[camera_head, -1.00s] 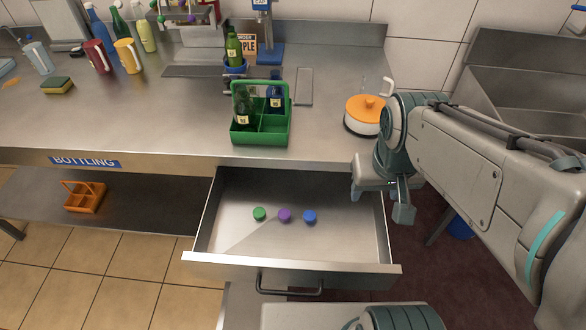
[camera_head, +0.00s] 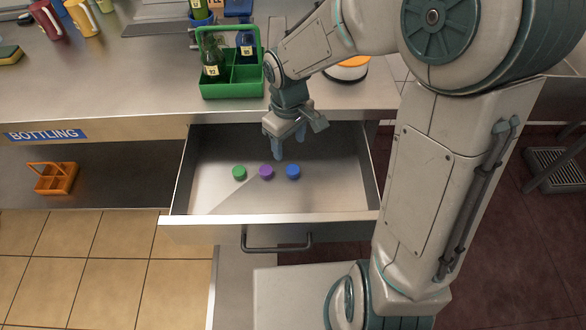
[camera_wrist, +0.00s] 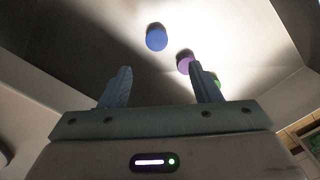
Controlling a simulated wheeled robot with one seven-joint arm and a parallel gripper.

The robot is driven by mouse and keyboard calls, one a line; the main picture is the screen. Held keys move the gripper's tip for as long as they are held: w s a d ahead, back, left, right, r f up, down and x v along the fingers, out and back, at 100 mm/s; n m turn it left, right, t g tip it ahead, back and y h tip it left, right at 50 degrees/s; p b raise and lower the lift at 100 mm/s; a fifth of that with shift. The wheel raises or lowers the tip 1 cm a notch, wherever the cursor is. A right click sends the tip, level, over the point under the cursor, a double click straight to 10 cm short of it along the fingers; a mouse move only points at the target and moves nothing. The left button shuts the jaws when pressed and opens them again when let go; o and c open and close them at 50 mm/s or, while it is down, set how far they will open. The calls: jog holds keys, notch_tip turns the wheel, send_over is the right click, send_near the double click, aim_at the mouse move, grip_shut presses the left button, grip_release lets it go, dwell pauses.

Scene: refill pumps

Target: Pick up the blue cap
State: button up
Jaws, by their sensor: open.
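The blue cap (camera_head: 293,171) lies on the floor of the open drawer (camera_head: 270,205), at the right end of a row of caps. The purple cap (camera_head: 266,172) is beside it and the green cap (camera_head: 239,172) is at the left end. My gripper (camera_head: 289,148) is over the drawer, pointing down, just behind and above the caps. In the wrist view the blue cap (camera_wrist: 157,38) shows beyond the gap between my open, empty fingers (camera_wrist: 161,86). The purple cap (camera_wrist: 185,63) is close to the right finger there, which partly hides the green cap (camera_wrist: 215,80).
A green bottle carrier (camera_head: 231,83) with bottles stands on the counter behind the drawer. An orange carrier (camera_head: 53,178) sits on the lower shelf. The drawer walls surround the caps.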

send_over(293, 169)
jog(key=f, duration=0.4)
jog(key=shift+a+f+b, duration=0.25)
jog(key=shift+a+b, duration=0.05)
jog(key=shift+a, duration=0.1)
jog(key=f, duration=0.3)
jog(key=f+b, duration=0.1)
jog(key=f, duration=0.1)
jog(key=shift+d, duration=0.35)
jog(key=c, duration=0.9)
